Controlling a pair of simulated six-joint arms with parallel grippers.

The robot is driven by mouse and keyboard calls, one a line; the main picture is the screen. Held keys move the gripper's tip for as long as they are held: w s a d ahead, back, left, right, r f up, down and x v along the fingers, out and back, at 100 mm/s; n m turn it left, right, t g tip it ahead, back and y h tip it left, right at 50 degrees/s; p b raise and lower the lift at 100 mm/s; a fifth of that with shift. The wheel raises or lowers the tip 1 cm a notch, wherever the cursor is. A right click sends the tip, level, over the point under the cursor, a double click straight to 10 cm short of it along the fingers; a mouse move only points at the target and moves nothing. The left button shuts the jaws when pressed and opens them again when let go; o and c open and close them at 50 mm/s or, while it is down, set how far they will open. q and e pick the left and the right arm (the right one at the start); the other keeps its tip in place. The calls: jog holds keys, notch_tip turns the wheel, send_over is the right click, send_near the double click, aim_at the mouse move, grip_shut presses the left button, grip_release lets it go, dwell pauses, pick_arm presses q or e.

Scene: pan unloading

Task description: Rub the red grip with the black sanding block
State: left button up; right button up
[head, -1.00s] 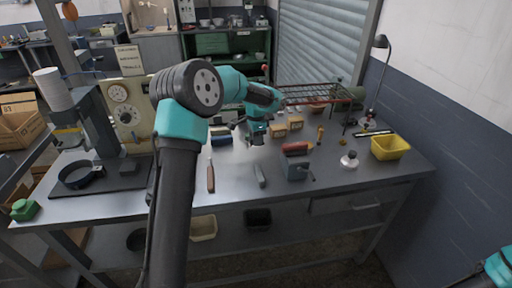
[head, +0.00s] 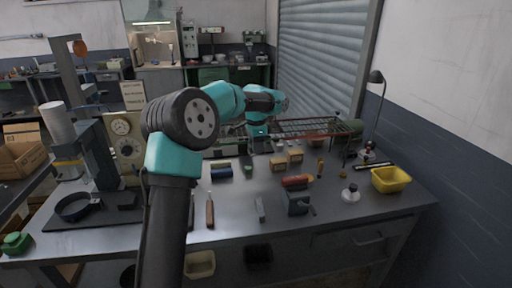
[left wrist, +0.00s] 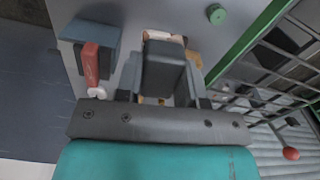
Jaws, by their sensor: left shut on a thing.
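The red grip (head: 296,181) lies across the top of a grey vise (head: 296,202) on the workbench. In the left wrist view the red grip (left wrist: 91,63) is at the left, with a pale end. My left gripper (head: 258,143) is raised above the back of the bench, behind and left of the vise. In the left wrist view it is shut on a dark block, the black sanding block (left wrist: 165,68), which is apart from the red grip. In the head view the block is hard to make out. My right gripper is out of view.
A wire rack (head: 310,128) stands at the back right. Small wooden boxes (head: 279,165), a blue-fronted block (head: 221,171) and a yellow bin (head: 391,179) are on the bench. A brown-handled tool (head: 210,213) lies left of the vise. Bare bench top shows between them.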

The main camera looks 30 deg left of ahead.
pick_arm(q)
jog(key=o, duration=0.4)
jog(key=c, duration=0.3)
jog(key=s+d+r, duration=0.2)
jog(key=d, duration=1.1)
jog(key=shift+d, duration=0.1)
